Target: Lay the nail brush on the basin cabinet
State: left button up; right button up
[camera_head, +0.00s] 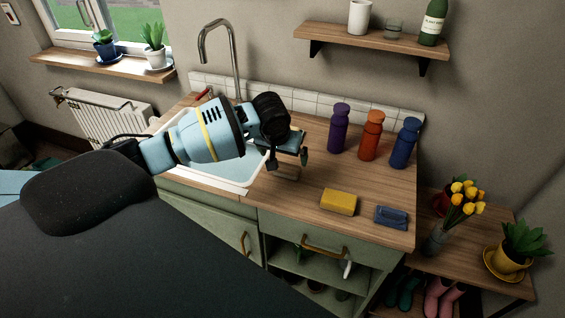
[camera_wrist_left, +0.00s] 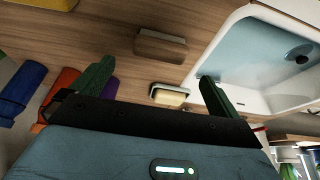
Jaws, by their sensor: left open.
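The basin cabinet (camera_head: 230,224) is green with a wooden top and a white sink. My left gripper (camera_head: 287,160) is open above its top, right of the sink. In the left wrist view, a small block with a pale cream face (camera_wrist_left: 169,95) lies on the wood between the open fingers (camera_wrist_left: 155,88), apart from both. It looks like the nail brush, but I cannot be sure. A plain brown block (camera_wrist_left: 161,46) lies beyond it. The gripper hides the pale block in the head view. My right gripper is not in view.
Purple (camera_head: 339,128), orange (camera_head: 371,135) and blue (camera_head: 405,143) bottles stand at the back right of the top. A yellow sponge (camera_head: 339,201) and a blue folded item (camera_head: 391,216) lie near the front edge. A tall tap (camera_head: 236,62) rises behind the sink.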

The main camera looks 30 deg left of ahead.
pick_arm(q)
jog(key=shift+v, duration=2.2)
